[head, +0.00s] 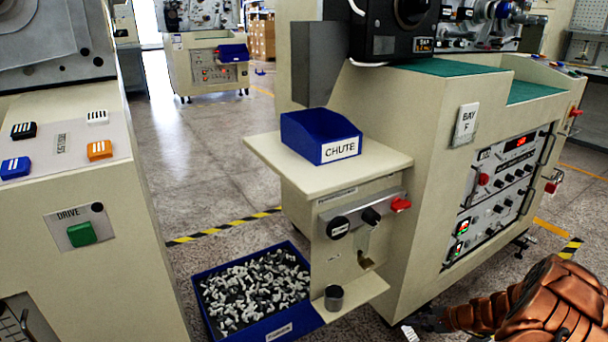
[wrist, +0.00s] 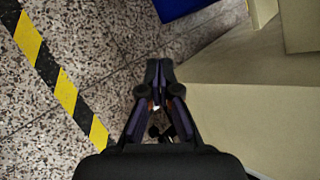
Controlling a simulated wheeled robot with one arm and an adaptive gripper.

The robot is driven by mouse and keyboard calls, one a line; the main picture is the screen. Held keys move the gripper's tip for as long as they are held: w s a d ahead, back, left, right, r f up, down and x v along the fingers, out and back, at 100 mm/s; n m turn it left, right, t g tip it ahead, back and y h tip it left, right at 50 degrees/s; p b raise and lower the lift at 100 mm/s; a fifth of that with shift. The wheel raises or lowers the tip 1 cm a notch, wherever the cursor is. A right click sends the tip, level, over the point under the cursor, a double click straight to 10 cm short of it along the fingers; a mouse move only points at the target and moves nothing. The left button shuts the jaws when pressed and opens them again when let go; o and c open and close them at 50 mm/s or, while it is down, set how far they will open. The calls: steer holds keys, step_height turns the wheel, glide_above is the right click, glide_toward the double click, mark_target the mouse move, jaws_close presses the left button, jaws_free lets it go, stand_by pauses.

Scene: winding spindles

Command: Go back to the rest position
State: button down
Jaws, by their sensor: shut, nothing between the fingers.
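My gripper (wrist: 158,66) is in the middle of the wrist view, its two dark fingers together at the tips with nothing between them. It points over the speckled floor beside a beige cabinet side. In the head view my copper-coloured arm enters at the lower right, and the dark gripper (head: 412,328) shows low by the foot of the beige machine. Its fingertips are small there and partly cut off by the bottom edge.
The beige machine (head: 425,140) stands close to my arm. Its shelf bears a blue CHUTE bin (head: 300,135); a small metal cup (head: 334,297) sits on a lower ledge. A blue crate (head: 215,325) of small parts is on the floor. Open floor (head: 195,150) lies between the machines.

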steer(key=s+a+r+n+g+p, duration=0.1)
steer(key=a+r+n+p, duration=0.1)
steer(key=a+r, duration=0.35)
steer(key=s+a+r+n+g+y+p, duration=0.1)
steer(key=a+r+p, duration=0.1)
steer(key=r, duration=0.6)
steer(key=s+a+r+n+g+p, duration=0.1)
steer(key=a+r+n+p, duration=0.1)
steer(key=a+r, duration=0.35)
steer(key=s+a+r+n+g+h+p, duration=0.1)
steer(key=s+a+r+n+p, duration=0.25)
steer(key=r, duration=0.55)
steer(key=s+a+r+n+g+p, duration=0.1)
steer(key=s+a+r+g+p, duration=0.1)
steer(key=s+r+p, duration=0.35)
steer(key=s+a+r+n+g+h+p, duration=0.1)
steer(key=s+a+r+n+p, duration=0.15)
steer(key=s+r, duration=0.6)
steer(key=s+d+r+n+h+p, duration=0.1)
steer(key=s+d+r+h+p, duration=0.2)
steer(key=s+r+p, duration=0.4)
steer(key=s+d+r+n+h+p, duration=0.2)
steer(key=s+r+p, duration=0.6)
steer(key=s+r, duration=0.5)
step_height(320, 180, up, 3)
steer(key=shift+s+d+f+g+h, duration=0.15)
steer(key=shift+d+g+h, duration=0.3)
steer(key=shift+h, duration=0.65)
